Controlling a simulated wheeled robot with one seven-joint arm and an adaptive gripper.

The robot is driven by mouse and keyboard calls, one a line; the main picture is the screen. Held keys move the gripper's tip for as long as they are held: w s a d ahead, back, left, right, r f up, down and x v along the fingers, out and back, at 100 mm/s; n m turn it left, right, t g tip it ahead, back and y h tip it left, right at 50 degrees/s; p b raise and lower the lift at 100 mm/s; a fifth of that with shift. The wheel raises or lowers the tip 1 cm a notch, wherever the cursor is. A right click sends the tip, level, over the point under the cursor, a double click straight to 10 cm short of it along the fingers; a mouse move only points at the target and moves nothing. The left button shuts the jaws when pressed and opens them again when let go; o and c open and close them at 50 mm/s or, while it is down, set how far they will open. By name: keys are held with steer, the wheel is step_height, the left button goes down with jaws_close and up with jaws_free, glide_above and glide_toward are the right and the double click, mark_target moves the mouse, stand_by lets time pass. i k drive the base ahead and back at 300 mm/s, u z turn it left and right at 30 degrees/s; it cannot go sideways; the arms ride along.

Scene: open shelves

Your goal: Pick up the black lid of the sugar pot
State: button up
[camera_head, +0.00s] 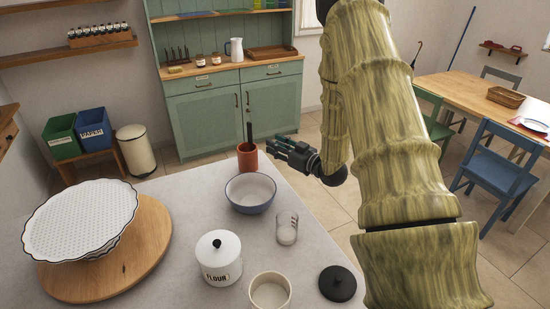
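A round black lid (338,287) with a small knob on top lies flat on the grey worktop near the front. An open cream pot (270,302) stands just left of it, cut off by the lower picture edge. I see no label on this pot, so I cannot tell for sure that it is the sugar pot. My gripper (272,147) is far behind the lid, near the worktop's back corner beside the terracotta pot. It points left and shows nothing clearly held. It is too small to tell whether its fingers are open or shut.
A white FLOUR pot (224,272) with its lid on stands left of the cream pot. A grey-blue bowl (252,203), a small pale looped object (287,230) and a terracotta pot (247,157) stand farther back. A round wooden board (142,250) carries a white fluted dish (80,218).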

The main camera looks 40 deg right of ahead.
mark_target(338, 284)
steer(key=z, duration=1.1)
